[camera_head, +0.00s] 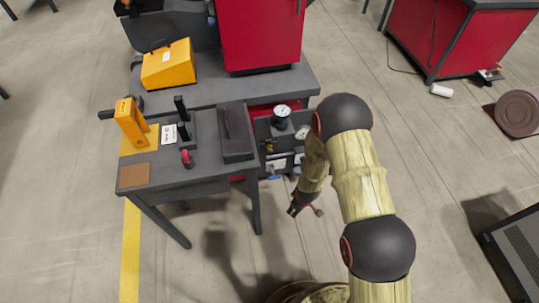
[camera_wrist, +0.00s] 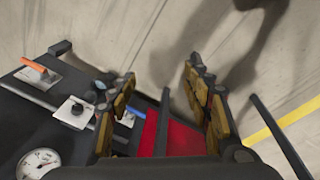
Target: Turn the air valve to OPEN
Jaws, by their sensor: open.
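A dark panel (camera_head: 262,130) with gauges and valve fittings stands at the right of the workbench. In the wrist view it shows an orange lever on a light plate (camera_wrist: 37,68), a black knob on a light plate (camera_wrist: 76,110) and a blue part (camera_wrist: 127,117) partly behind a finger. I cannot tell which is the air valve, and no OPEN mark is readable. My gripper (camera_wrist: 162,92) is open, with nothing between its fingers.
A round gauge (camera_head: 282,113) sits at the panel's top; another gauge (camera_wrist: 38,162) is near in the wrist view. The bench (camera_head: 205,165) holds a yellow tool (camera_head: 132,124), a red-topped button (camera_head: 187,158) and a dark box (camera_head: 236,132). Floor right of my arm is partly clear.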

